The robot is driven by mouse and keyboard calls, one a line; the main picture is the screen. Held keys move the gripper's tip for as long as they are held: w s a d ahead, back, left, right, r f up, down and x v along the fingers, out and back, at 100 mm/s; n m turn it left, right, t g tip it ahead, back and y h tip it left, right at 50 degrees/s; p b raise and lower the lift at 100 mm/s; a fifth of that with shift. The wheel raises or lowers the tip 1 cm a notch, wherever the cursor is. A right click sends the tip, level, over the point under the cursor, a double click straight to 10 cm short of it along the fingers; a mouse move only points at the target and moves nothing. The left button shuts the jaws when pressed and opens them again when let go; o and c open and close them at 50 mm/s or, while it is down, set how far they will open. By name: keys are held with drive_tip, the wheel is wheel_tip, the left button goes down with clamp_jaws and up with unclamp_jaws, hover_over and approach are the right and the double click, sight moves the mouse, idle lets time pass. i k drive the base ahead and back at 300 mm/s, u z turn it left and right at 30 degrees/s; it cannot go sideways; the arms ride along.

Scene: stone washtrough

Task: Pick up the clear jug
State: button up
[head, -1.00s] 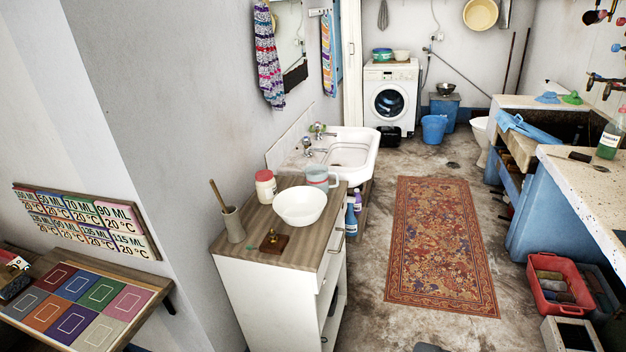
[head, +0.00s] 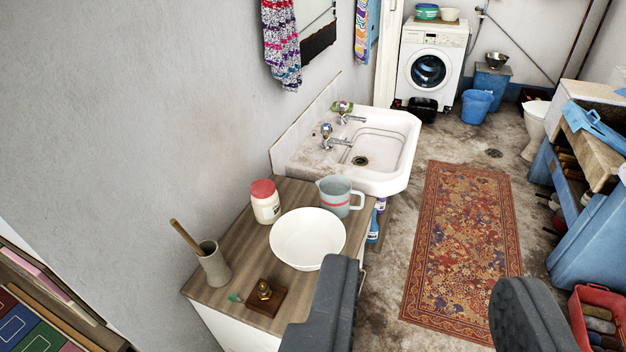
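The clear jug (head: 337,196) is a see-through, greenish-grey jug with a reddish band and a handle on its right. It stands upright at the back right of the wood-topped cabinet (head: 228,262), behind the white bowl (head: 307,239), which hides a little of its lower part. My gripper (head: 425,305) shows at the bottom of the view, its two dark fingers wide apart with nothing between them. It is nearer the camera than the jug, below and to the right of it in the picture.
A white jar with a red lid (head: 265,202) stands left of the jug. A stone cup with a stick (head: 214,264) and a small brass item on a wood block (head: 265,290) stand nearer. The sink (head: 385,150) is just behind. The rug (head: 465,240) lies clear on the floor.

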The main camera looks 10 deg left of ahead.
sight(335, 192)
drive_tip(key=u, duration=0.2)
drive_tip(key=i, duration=1.35)
drive_tip(key=u, duration=0.2)
